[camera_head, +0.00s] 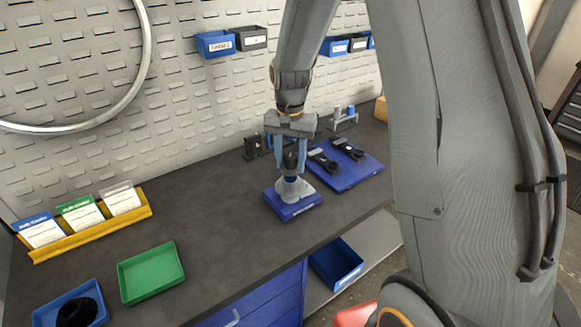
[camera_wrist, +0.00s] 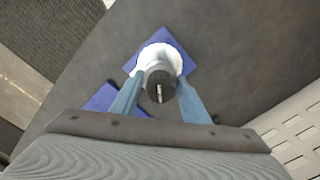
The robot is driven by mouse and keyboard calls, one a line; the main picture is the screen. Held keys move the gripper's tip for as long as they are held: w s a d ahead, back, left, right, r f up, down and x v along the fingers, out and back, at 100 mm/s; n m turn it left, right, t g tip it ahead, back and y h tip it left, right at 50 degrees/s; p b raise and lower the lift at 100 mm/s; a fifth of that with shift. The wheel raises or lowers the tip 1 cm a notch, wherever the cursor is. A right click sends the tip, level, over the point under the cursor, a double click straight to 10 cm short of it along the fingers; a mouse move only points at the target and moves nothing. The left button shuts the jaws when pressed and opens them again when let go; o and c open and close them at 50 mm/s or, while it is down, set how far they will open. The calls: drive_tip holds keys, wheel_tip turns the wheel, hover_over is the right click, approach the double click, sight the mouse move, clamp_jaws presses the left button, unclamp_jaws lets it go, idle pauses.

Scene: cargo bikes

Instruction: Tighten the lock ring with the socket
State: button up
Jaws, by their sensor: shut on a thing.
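My gripper (camera_head: 291,158) points down over the workbench, its two blue fingers shut on a dark, round socket (camera_head: 290,160). In the wrist view the socket (camera_wrist: 160,84) sits between the fingertips, with a small light slot on its top. Below it is a pale grey-white round part (camera_head: 294,189) on a blue block (camera_head: 294,206). The pale part also shows in the wrist view (camera_wrist: 158,54). The socket stands upright over its middle. The lock ring itself is hidden, and I cannot tell whether the socket touches it.
A blue mat (camera_head: 345,172) with dark tools lies just right of the block. A green tray (camera_head: 151,272), a blue tray (camera_head: 98,294) with a black coil and a yellow card rack (camera_head: 92,228) stand at the left. The bench between is clear. A pegboard stands behind.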

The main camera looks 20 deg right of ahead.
drive_tip(key=n+p, duration=0.1)
drive_tip(key=n, duration=0.5)
drive_tip(key=n+p, duration=0.1)
drive_tip(key=n, duration=0.5)
drive_tip(key=shift+n, duration=0.4)
drive_tip(key=n, duration=1.3)
drive_tip(key=shift+f+b, duration=0.3)
drive_tip(key=shift+f, duration=0.6)
idle(1.0)
